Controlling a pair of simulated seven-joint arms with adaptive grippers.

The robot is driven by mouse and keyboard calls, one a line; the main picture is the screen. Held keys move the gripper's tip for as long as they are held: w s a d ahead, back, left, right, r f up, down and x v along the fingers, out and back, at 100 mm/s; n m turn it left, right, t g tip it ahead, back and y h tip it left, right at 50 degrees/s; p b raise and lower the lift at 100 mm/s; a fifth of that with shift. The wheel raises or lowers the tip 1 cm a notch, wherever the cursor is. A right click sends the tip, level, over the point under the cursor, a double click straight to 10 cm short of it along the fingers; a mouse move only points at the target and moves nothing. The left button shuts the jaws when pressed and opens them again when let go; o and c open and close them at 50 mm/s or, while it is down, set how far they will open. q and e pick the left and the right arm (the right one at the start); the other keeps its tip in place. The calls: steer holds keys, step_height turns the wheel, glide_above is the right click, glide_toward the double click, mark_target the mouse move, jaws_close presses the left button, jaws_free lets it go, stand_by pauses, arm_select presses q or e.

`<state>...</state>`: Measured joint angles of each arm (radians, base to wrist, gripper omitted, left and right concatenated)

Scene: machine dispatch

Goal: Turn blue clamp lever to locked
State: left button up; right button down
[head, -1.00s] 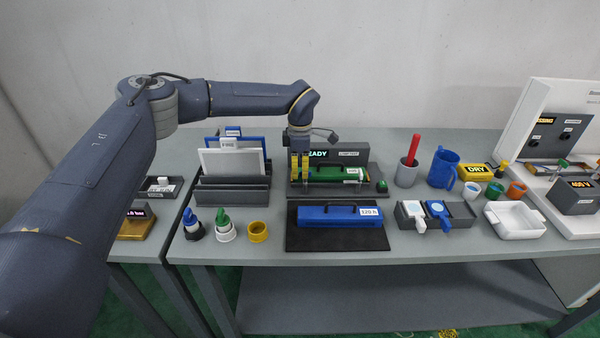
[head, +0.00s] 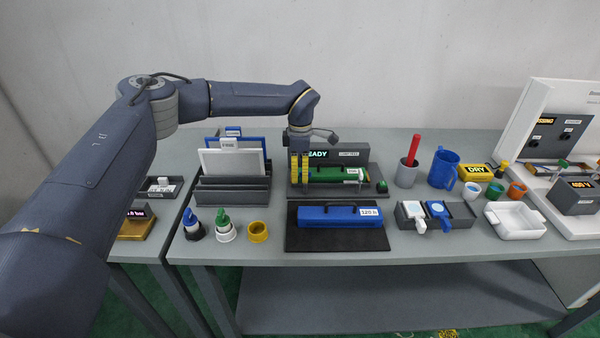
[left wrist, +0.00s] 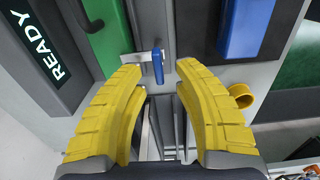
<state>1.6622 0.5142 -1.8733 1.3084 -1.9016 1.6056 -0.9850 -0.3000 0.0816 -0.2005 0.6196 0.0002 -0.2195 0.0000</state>
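The blue clamp lever (left wrist: 158,67) is a short blue handle on a pale metal plate (left wrist: 137,60) beside the green block (left wrist: 105,40) in the left wrist view. My left gripper (left wrist: 160,70) has its two yellow fingers apart, with the lever between their tips and a gap on each side. In the head view the left gripper (head: 300,180) points down at the left end of the green block (head: 335,174), in front of the READY display (head: 318,154). Its fingers hide the lever there. My right gripper is out of view.
A blue case (head: 340,216) lies on a black mat (head: 335,240) in front of the fixture. A grey rack (head: 232,190) with upright panels stands close on the left. A yellow ring cup (head: 258,231) and bottles are at front left.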

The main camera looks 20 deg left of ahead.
arm_select(q)
step_height(320, 180, up, 12)
stand_by(0.6)
stand_by(0.4)
